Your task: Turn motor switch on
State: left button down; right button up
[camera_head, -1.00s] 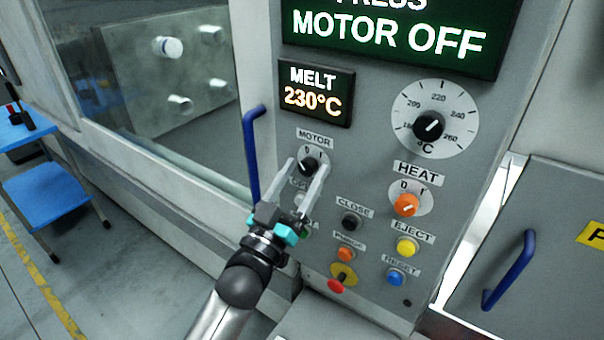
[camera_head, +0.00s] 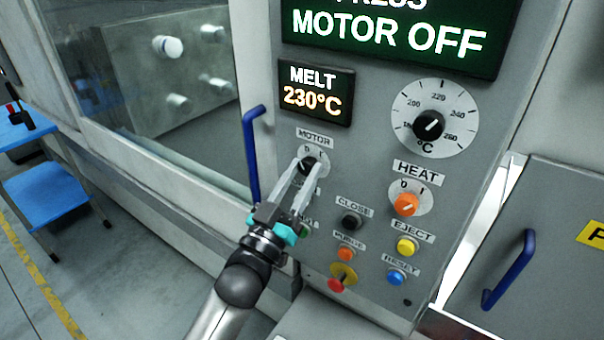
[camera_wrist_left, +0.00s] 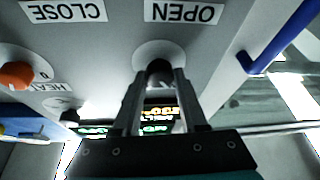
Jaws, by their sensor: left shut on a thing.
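The motor switch (camera_head: 308,164) is a black rotary knob on a pale round plate marked 0 and I, under the MOTOR label (camera_head: 314,138). My left gripper (camera_head: 305,171) reaches up to it from the lower left, with its two fingers shut on the knob. In the left wrist view the black knob (camera_wrist_left: 159,70) sits between the fingertips. The fingers hide part of the knob, so its exact pointing is hard to tell. The large display (camera_head: 390,32) reads MOTOR OFF. My right gripper is not in view.
Right of the switch are the orange HEAT knob (camera_head: 406,205) and the temperature dial (camera_head: 429,125). Below are the CLOSE button (camera_head: 351,221), yellow EJECT (camera_head: 407,246), blue RESET (camera_head: 396,277) and a red button (camera_head: 337,284). A blue handle (camera_head: 251,155) stands close left of the gripper.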

pick_arm(q)
jog(key=shift+m, duration=0.5)
jog(key=m+g+h, duration=0.1)
jog(key=m+h, duration=0.1)
jog(key=m, duration=0.2)
jog(key=shift+w+a, duration=0.1)
jog(key=shift+a, duration=0.05)
jog(key=m+g+h, duration=0.1)
jog(key=m, duration=0.2)
jog(key=m+g+h, duration=0.1)
jog(key=m, duration=0.1)
jog(key=shift+m+g+h, duration=0.3)
jog(key=shift+m, duration=0.1)
jog(key=m+g, duration=0.1)
jog(key=m, duration=0.1)
jog(key=m+g+p, duration=0.1)
jog(key=m, duration=0.1)
jog(key=shift+w+a+r+m+h, duration=0.1)
jog(key=shift+m+h, duration=0.2)
jog(key=shift+h, duration=0.1)
jog(key=shift+m+g+p, duration=0.5)
jog(key=shift+m+g, duration=0.4)
jog(key=shift+m, duration=1)
jog(key=shift+c, duration=2.2)
grip_release()
